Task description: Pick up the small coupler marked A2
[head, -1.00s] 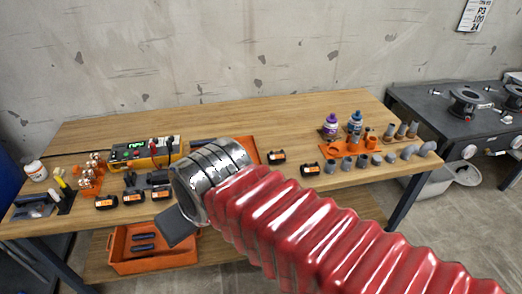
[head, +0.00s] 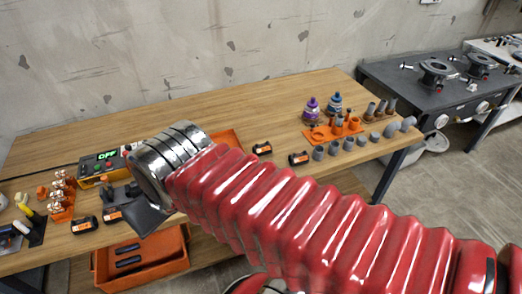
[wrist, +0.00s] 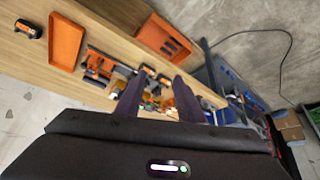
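Several small grey pipe fittings (head: 345,147) stand in a row along the right front edge of the wooden bench. I cannot read any A2 mark, so I cannot tell which piece is the small coupler. Small black pieces with orange labels lie on the bench, one (head: 300,158) left of the grey fittings and one (head: 84,225) at the left; their labels are too small to read. My gripper (wrist: 156,92) is open in the wrist view, its two dark fingers apart with nothing held. In the head view it is mostly hidden behind my arm.
An orange holder (head: 322,136) with bottles stands behind the fittings. A yellow meter (head: 100,168) and copper fittings (head: 60,190) are at the left. An orange bin (head: 165,262) sits below the bench. A dark table (head: 400,78) stands to the right. The bench's back middle is clear.

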